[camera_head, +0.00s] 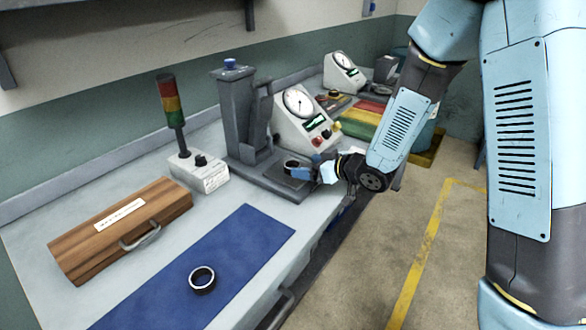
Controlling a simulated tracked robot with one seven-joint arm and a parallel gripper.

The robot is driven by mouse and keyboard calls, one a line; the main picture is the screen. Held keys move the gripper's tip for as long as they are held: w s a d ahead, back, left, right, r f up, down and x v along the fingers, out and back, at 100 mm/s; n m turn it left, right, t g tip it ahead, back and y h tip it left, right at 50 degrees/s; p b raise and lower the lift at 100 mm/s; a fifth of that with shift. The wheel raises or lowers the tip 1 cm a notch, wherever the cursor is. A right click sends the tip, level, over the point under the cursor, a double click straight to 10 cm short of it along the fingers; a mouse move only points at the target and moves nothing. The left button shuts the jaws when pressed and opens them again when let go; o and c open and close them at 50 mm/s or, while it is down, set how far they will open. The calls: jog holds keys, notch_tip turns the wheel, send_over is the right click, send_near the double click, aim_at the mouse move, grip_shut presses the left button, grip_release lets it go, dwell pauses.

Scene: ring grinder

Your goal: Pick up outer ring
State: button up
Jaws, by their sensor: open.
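A dark ring with a pale rim (202,280) lies flat on the blue mat (245,238) at the front of the bench. A second dark ring (291,165) sits on the base of the grey press-like stand, right beside my gripper. My gripper (308,174) is at the stand's base, with its fingers open near that second ring. The fingertips are small in the picture, and I cannot tell whether they touch the ring. My arm reaches in from the upper right.
A grey stand (238,115) rises behind my gripper. A gauge box (300,118), a signal light (172,105) and a wooden case (118,228) stand on the bench. Coloured trays (368,118) lie farther back. The blue mat is mostly clear.

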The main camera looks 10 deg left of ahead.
aim_at(287, 165)
jog(key=shift+s+x, duration=0.15)
jog(key=shift+x, duration=1.15)
jog(key=shift+s+x, duration=0.1)
jog(key=shift+x, duration=1.2)
jog(key=shift+a, duration=0.15)
jog(key=shift+r, duration=0.1)
jog(key=c, duration=1.3)
